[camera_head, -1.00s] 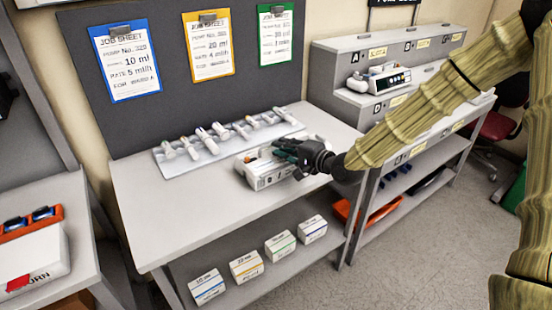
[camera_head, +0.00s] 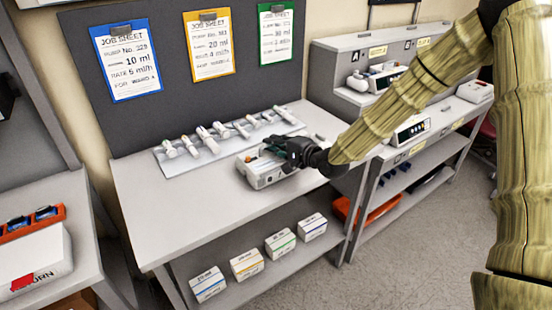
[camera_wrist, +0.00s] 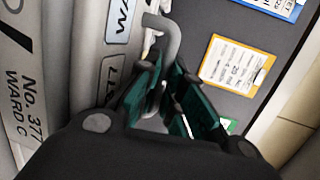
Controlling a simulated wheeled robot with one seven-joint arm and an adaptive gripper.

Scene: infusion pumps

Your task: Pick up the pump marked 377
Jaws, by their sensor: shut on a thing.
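The pump marked 377 (camera_head: 262,177) is a white box at the right part of the middle table. I cannot tell whether it rests on the tabletop or is slightly raised. In the wrist view its label reads No. 377 WARD C (camera_wrist: 25,105), along the left side. My gripper (camera_head: 273,149) is at the pump's top right in the head view. In the wrist view my gripper (camera_wrist: 172,85) has its green fingers closed around the pump's grey bent handle (camera_wrist: 172,35). The fingers hide part of the handle.
A tray of several syringes (camera_head: 160,160) lies behind the pump. Small boxes (camera_head: 246,265) stand on the lower shelf. Another pump (camera_head: 411,130) sits on the right-hand shelf unit, with more devices above. Job sheets (camera_head: 127,62) hang on the board. The tabletop's front left is clear.

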